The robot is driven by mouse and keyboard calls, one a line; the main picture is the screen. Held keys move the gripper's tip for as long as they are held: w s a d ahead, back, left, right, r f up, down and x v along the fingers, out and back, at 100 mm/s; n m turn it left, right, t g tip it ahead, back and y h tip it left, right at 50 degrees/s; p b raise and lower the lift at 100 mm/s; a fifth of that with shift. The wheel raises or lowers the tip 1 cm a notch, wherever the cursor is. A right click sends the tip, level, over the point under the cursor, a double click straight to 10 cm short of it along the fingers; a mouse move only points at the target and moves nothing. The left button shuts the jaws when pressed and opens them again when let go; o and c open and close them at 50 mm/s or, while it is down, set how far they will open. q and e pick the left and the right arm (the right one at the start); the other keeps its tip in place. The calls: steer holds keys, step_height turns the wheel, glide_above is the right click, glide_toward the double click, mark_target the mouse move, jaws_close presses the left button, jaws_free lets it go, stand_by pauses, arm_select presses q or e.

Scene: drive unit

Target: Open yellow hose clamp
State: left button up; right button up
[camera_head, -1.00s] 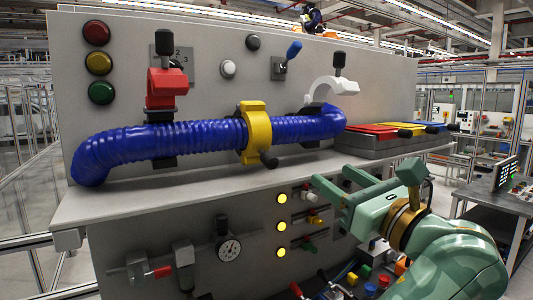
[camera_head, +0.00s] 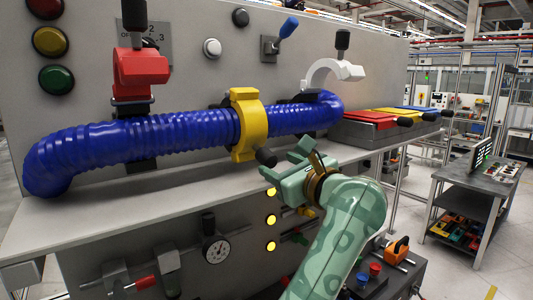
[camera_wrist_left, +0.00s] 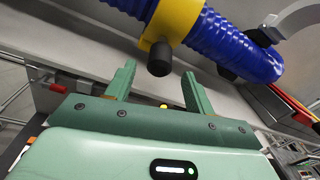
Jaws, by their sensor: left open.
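The yellow hose clamp (camera_head: 246,127) is closed around the blue corrugated hose (camera_head: 180,135). Its black handle (camera_head: 265,157) sticks out at the lower front. My left gripper (camera_head: 286,160) is open and empty, just below and right of the handle in the head view. In the left wrist view the yellow clamp (camera_wrist_left: 178,18) is at the top, and its black handle (camera_wrist_left: 159,60) appears between and beyond the two open fingertips (camera_wrist_left: 158,74). I cannot tell whether a finger touches the handle. My right gripper is not in view.
A red clamp (camera_head: 140,72) stands open at left and a white clamp (camera_head: 335,72) stands open at right. The grey shelf (camera_head: 90,215) runs under the hose. Red, yellow and blue blocks (camera_head: 370,116) lie at its right end. A gauge (camera_head: 215,250) and lit buttons are below.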

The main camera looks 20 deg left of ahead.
mark_target(273, 160)
arm_select(q)
steer(key=p+x, duration=0.1)
steer(key=x, duration=0.3)
steer(key=shift+w+a+r+p, duration=0.15)
steer(key=shift+w+p, duration=0.1)
steer(key=shift+p, duration=0.05)
steer(key=shift+w+a, duration=0.4)
steer(key=shift+a, duration=0.15)
steer(key=shift+d, duration=0.1)
jaws_close()
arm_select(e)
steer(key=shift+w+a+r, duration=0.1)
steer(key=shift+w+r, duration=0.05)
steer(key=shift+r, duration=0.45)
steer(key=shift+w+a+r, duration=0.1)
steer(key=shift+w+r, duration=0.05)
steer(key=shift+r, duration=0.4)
